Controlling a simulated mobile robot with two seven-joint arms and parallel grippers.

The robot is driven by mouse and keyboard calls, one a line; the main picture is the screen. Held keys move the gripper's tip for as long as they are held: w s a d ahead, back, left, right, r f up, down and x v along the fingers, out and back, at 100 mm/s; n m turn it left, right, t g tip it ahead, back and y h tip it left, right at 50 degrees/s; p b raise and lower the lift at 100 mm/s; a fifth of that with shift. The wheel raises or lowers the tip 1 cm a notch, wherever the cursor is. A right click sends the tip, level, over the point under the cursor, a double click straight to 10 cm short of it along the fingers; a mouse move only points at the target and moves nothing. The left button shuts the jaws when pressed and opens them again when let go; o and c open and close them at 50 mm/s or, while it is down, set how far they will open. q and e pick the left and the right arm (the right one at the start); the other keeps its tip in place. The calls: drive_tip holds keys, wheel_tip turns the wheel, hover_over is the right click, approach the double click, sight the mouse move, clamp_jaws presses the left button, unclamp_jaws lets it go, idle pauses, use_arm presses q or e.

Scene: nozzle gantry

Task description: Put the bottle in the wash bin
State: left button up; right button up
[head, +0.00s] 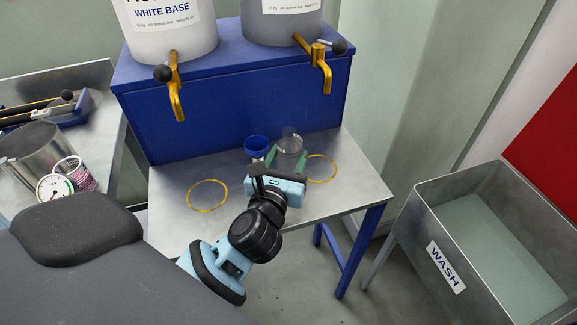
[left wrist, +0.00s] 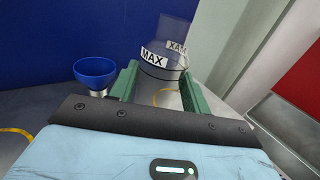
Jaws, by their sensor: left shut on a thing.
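The clear bottle (head: 289,144) stands about upright over the metal table, close to the right yellow ring. My left gripper (head: 286,160) reaches it from the front, with one green finger on each side, shut on it. In the left wrist view the bottle (left wrist: 165,62) shows black-on-white MAX bands between the green fingers (left wrist: 160,90). Its base is hidden, so I cannot tell whether it touches the table. The grey metal wash bin (head: 443,245), labelled WASH, stands on the right with pale greenish liquid inside. My right gripper is not in view.
A blue-topped metal cup (head: 256,146) is just left of the bottle. Behind is a blue stand (head: 230,110) with two yellow taps (head: 176,92) overhanging. A gap of floor separates the table (head: 170,225) from the bin. A metal jug (head: 35,160) is far left.

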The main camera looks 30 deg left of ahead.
sight(289, 168)
use_arm(q)
drive_tip(key=shift+w+f, duration=0.15)
drive_tip(key=shift+w, duration=0.25)
wheel_tip(289, 168, down, 3)
drive_tip(key=shift+r+b, duration=0.1)
drive_tip(key=shift+b, duration=0.45)
drive_tip(key=shift+f, duration=0.25)
drive_tip(key=shift+f, duration=0.15)
drive_tip(key=o, duration=1)
drive_tip(key=shift+c, duration=0.2)
